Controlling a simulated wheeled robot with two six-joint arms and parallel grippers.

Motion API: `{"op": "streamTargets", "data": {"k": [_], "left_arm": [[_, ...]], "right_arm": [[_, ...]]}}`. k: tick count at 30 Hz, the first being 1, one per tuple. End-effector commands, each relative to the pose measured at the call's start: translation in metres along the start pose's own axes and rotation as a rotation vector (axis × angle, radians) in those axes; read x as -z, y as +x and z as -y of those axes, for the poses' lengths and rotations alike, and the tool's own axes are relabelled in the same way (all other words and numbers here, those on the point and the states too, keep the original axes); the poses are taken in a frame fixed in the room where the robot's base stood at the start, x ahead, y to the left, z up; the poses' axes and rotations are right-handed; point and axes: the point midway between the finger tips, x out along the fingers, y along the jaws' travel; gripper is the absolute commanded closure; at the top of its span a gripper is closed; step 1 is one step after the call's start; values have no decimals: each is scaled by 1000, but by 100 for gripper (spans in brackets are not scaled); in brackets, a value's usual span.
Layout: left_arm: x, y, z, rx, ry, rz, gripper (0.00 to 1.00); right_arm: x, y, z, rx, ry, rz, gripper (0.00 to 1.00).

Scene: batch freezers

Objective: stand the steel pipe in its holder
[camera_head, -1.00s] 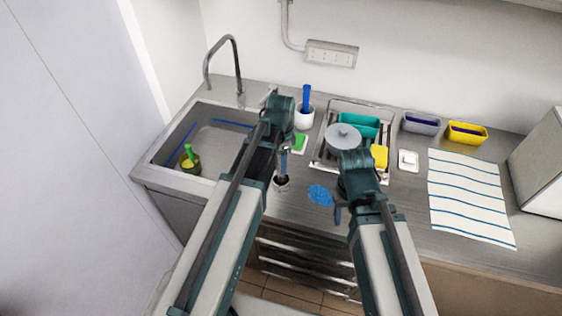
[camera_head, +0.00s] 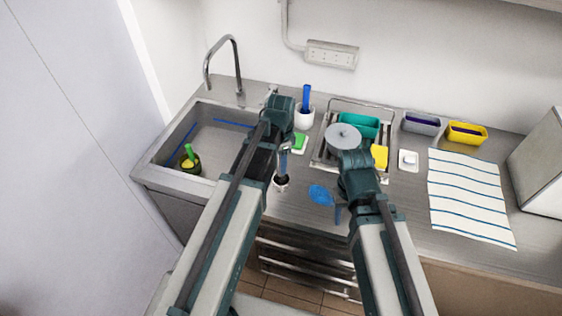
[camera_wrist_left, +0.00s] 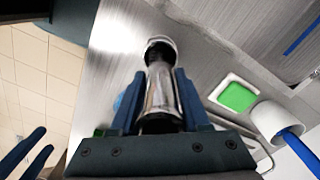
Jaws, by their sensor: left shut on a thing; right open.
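My left gripper (camera_head: 283,150) is shut on the steel pipe (camera_wrist_left: 160,90), a shiny chrome tube held roughly upright between the blue fingers in the left wrist view. The holder (camera_wrist_left: 162,42), a small light-rimmed cup with a dark inside, stands on the steel counter just beyond the pipe's far end. It also shows in the head view (camera_head: 281,185), directly below the left gripper. The pipe's end lies over or at the dark opening; I cannot tell how far it is inside. My right gripper (camera_head: 338,212) is open and empty near the counter's front edge.
A blue flat item (camera_head: 321,195) lies between the arms. A white cup with a blue handle (camera_head: 305,115) and a green sponge (camera_head: 299,142) stand behind the left gripper. The sink (camera_head: 205,140) is left. A dish rack (camera_head: 325,160) and striped cloth (camera_head: 468,200) are right.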

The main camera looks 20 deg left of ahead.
Motion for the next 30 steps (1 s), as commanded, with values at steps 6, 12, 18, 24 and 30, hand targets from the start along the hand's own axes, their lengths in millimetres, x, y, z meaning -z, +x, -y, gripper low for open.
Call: {"op": "streamTargets", "data": {"k": [6, 12, 18, 24, 30], "left_arm": [[0, 0, 0, 0, 0, 0, 98], [0, 4, 0, 0, 0, 0, 98], [0, 8, 0, 0, 0, 0, 98], [0, 12, 0, 0, 0, 0, 98], [0, 13, 0, 0, 0, 0, 41]], "right_arm": [[0, 0, 0, 0, 0, 0, 50], [0, 4, 0, 0, 0, 0, 50], [0, 8, 1, 0, 0, 0, 50], [1, 12, 1, 0, 0, 0, 50], [1, 13, 1, 0, 0, 0, 50]]}}
